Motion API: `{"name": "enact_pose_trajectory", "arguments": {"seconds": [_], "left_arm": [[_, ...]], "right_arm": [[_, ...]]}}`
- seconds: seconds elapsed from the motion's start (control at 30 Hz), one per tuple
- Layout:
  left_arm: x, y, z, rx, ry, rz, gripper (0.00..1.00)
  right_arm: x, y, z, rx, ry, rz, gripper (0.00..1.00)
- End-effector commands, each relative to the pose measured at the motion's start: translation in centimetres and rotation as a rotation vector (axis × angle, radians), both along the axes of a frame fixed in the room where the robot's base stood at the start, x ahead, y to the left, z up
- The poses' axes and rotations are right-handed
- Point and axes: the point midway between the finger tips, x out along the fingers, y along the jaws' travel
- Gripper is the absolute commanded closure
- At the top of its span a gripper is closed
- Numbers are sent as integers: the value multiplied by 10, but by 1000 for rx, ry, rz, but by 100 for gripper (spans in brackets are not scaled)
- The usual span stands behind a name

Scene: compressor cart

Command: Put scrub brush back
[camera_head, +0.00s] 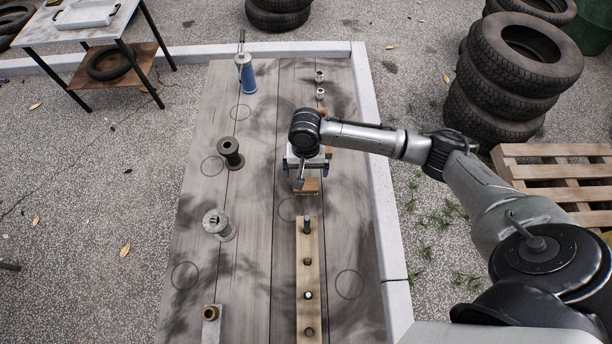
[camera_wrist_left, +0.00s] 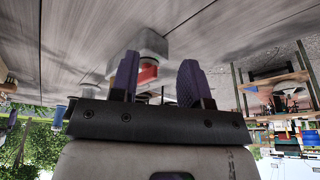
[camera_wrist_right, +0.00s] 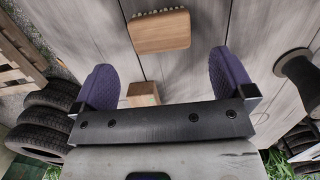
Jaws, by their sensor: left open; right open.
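The scrub brush is a wooden block with pale bristles on one edge, shown in the right wrist view (camera_wrist_right: 160,33). In the head view its wood (camera_head: 308,187) shows just in front of my right gripper (camera_head: 306,168), partly hidden by it. My right gripper is open and empty above the bench boards. In the right wrist view its purple fingers (camera_wrist_right: 165,82) are spread apart, and the brush lies beyond them, not between. My left gripper (camera_wrist_left: 158,78) is open in the left wrist view and outside the head view. A grey fitting with a red part (camera_wrist_left: 147,70) shows beyond its fingers.
A dark spool (camera_head: 230,152), a pale spool (camera_head: 218,224) and a blue cylinder (camera_head: 245,77) stand on the left. Another wooden block (camera_wrist_right: 143,93) lies near the brush. Stacked tyres (camera_head: 508,80) stand right of the bench.

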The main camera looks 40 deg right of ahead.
Motion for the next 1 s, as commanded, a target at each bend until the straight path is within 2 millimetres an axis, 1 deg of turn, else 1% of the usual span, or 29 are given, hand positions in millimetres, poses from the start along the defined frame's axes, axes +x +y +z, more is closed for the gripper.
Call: {"name": "enact_pose_trajectory", "arguments": {"seconds": [0.03,0.1,0.2,0.33,0.5,1.0], "left_arm": [[0,-1,4,-3,-1,1,57],[0,-1,7,-4,0,3,57],[0,-1,9,-4,0,2,57],[0,-1,11,-3,-1,2,57],[0,0,11,1,0,-1,57],[0,3,11,10,-1,-6,57]], "right_arm": [[1,-1,11,1,-2,0,0],[2,-2,21,1,-1,-1,0],[3,-3,33,0,-1,-1,0],[4,-4,42,1,-1,0,0],[4,-4,47,1,1,-1,0],[4,-4,47,1,1,0,0]]}}
